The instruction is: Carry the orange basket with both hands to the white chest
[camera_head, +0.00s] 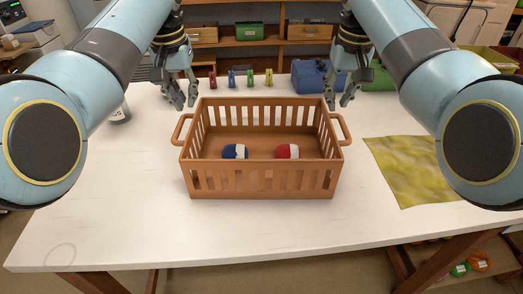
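The orange basket (262,180) stands upright on the white table, with slatted walls and a loop handle on each side. Inside it lie a blue and white ball (235,152) and a red and white ball (288,152). My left gripper (184,101) is open and empty, above and behind the left handle (181,129). My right gripper (339,100) is open and empty, above and behind the right handle (343,128). Neither gripper visibly touches the basket. I cannot identify a white chest for certain in this view.
A yellowish cloth (408,170) lies right of the basket. Behind it stand several small coloured pegs (250,78), a blue box (310,77) and a green box (378,77). A bottle (120,112) stands at left.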

